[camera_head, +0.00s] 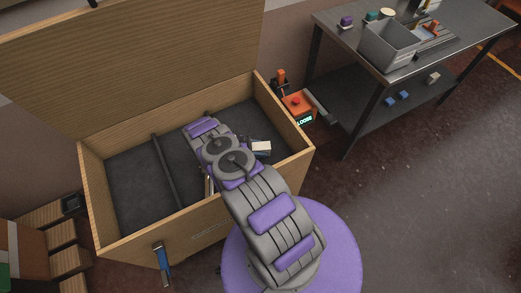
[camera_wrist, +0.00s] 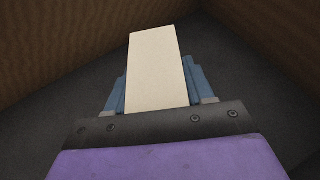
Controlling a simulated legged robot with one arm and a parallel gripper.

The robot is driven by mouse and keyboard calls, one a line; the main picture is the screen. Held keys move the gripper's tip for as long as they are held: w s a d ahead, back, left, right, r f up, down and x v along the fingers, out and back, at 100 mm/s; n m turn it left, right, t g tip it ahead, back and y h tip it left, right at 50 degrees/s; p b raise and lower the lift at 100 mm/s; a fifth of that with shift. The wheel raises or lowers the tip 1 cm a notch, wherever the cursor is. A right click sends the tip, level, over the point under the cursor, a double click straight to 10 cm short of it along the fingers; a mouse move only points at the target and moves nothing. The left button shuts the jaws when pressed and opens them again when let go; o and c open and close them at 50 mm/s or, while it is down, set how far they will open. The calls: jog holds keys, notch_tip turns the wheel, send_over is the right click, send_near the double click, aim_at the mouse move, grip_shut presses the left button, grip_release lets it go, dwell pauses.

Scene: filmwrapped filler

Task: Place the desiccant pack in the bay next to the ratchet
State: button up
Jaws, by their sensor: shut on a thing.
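The desiccant pack appears to be the cream, flat, oblong block (camera_wrist: 155,62) in the wrist view. My gripper (camera_wrist: 158,88) is shut on it, with a blue finger on each side, and the block sticks out beyond the fingertips. In the head view the pale block (camera_head: 262,146) shows just right of my arm, inside the open wooden crate (camera_head: 288,122). A dark divider (camera_head: 162,170) splits the crate floor into a left and a right bay. The block is over the right bay. I cannot make out the ratchet; my arm hides part of the right bay.
The crate's lid (camera_head: 130,60) stands open at the back. An orange device (camera_head: 298,103) with a lit display stands outside the right wall. A metal workbench (camera_head: 440,40) with a grey bin (camera_head: 390,48) is at upper right. The left bay's dark floor (camera_head: 125,190) looks bare.

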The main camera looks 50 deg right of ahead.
jog(key=o, duration=1.2)
